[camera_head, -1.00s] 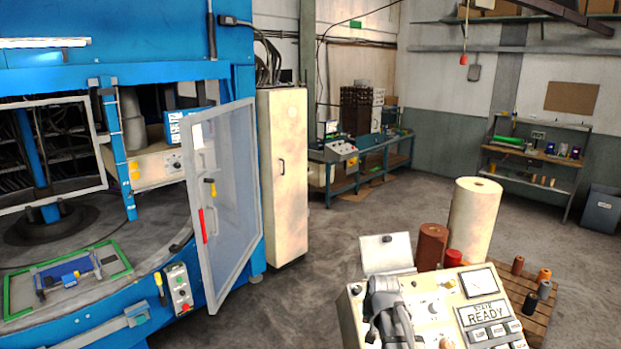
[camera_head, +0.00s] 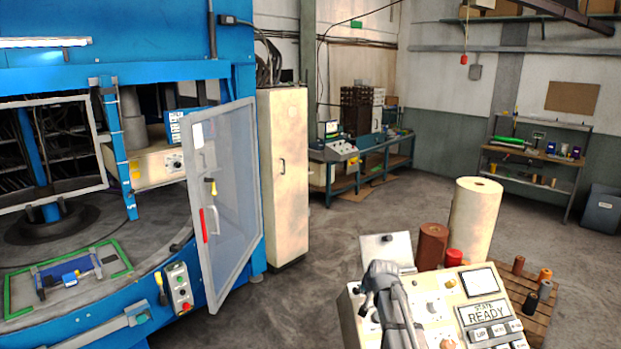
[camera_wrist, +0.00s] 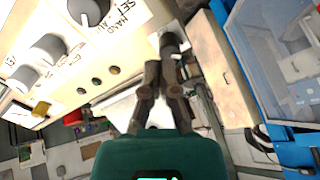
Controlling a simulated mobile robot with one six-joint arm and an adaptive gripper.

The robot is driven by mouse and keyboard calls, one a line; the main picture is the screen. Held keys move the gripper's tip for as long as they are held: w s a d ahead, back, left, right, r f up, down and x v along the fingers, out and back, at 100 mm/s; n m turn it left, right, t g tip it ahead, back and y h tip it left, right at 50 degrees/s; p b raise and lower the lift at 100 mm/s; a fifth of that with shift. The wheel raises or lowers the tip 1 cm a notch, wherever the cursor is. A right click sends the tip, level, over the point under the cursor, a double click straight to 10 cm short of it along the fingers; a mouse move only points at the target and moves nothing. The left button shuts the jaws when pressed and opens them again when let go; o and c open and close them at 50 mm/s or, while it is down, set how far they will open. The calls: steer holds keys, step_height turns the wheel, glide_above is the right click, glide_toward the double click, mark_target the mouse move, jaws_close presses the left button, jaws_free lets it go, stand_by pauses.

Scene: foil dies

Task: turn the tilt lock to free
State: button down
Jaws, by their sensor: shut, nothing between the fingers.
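The cream control console (camera_head: 448,312) stands at the front right, with knobs, a dial and a display reading READY. My gripper (camera_head: 367,304) is at the console's left end, and its fingers are together and empty. In the wrist view my gripper (camera_wrist: 160,68) points at a dark cylindrical knob (camera_wrist: 170,42) by the console's edge. The fingertips are close to this knob; I cannot tell whether they touch it. No tilt lock label is readable, so I cannot be sure that this knob is the lock. A grey selector knob (camera_wrist: 86,10) marked HAND, AUTO and SET is on the console face.
The blue press (camera_head: 110,60) with its open clear door (camera_head: 225,190) stands at left. A cream roll (camera_head: 474,222), a brown roll (camera_head: 432,246) and a pallet (camera_head: 545,318) are behind the console. The floor between press and console is clear.

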mark_target(353, 293)
steer(key=shift+b+x, duration=2.6)
steer(key=shift+x, duration=0.75)
steer(key=shift+w+r, duration=0.2)
steer(key=shift+w, duration=0.1)
steer(key=shift+a+r+p, duration=0.1)
steer(key=shift+a+p, duration=0.2)
steer(key=shift+a, duration=0.2)
steer(key=shift+w+a+r, duration=0.2)
steer(key=shift+w+a, duration=0.05)
steer(key=shift+a, duration=0.15)
steer(key=shift+s+a+f, duration=0.2)
steer(key=shift+s+a, duration=0.05)
steer(key=shift+r, duration=0.1)
